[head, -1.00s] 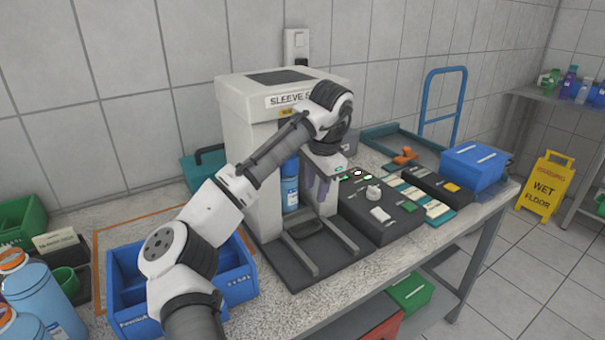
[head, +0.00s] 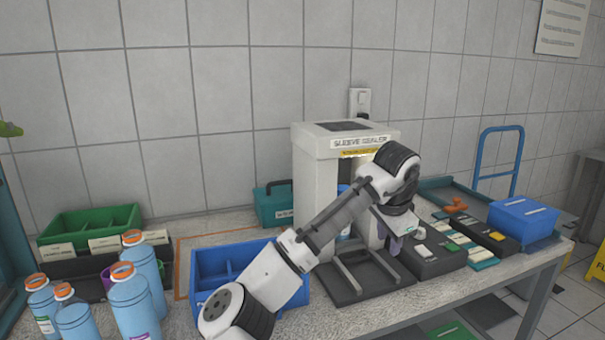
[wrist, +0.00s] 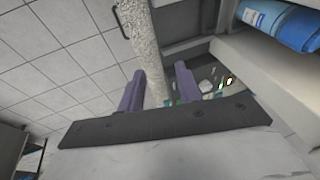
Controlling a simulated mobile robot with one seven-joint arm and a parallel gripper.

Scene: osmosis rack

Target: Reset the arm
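My arm reaches up from the bottom of the head view and bends down in front of the white sleeve sealer (head: 318,180). My gripper (head: 393,242) hangs at the sealer's front right, beside the dark control box (head: 432,262). In the wrist view my gripper (wrist: 160,82) shows two purple fingers, spread apart with nothing between them. A blue bottle (head: 345,225) stands inside the sealer, partly hidden by my arm. It also shows in the wrist view (wrist: 285,22), at the upper right.
A blue divided bin (head: 215,262) stands left of the sealer, partly behind my arm. Several blue bottles with orange caps (head: 135,300) stand at the front left. A blue box (head: 524,222) and blue cart handle (head: 500,160) are at the right. Clear counter (head: 350,322) runs along the front edge.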

